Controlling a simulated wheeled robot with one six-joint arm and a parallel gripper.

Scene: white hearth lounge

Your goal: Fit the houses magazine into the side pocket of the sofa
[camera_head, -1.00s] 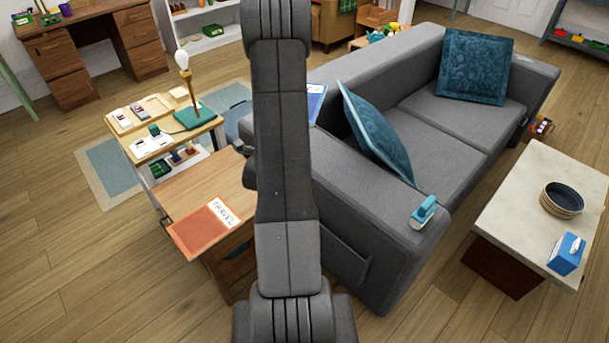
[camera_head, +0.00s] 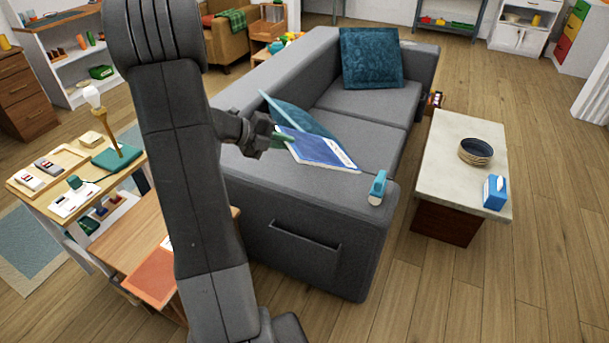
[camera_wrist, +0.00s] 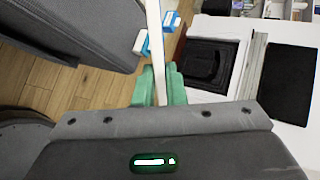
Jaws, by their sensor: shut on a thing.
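The blue magazine (camera_head: 320,150) is in my gripper (camera_head: 284,140), held in the air in front of the teal cushion and above the near arm of the grey sofa (camera_head: 345,205). Its title is too small to read. In the wrist view the green fingers (camera_wrist: 160,88) are shut on the magazine, which shows edge-on as a pale strip (camera_wrist: 155,40). The side pocket (camera_head: 305,248) is a slit on the outer face of the sofa's near arm, below and apart from the magazine. The pocket looks empty.
A teal-and-white object (camera_head: 377,188) sits on the sofa arm's front end. An orange magazine (camera_head: 150,277) lies on the wooden side table (camera_head: 128,248), partly behind my arm. A coffee table (camera_head: 437,180) stands right. Floor before the pocket is clear.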

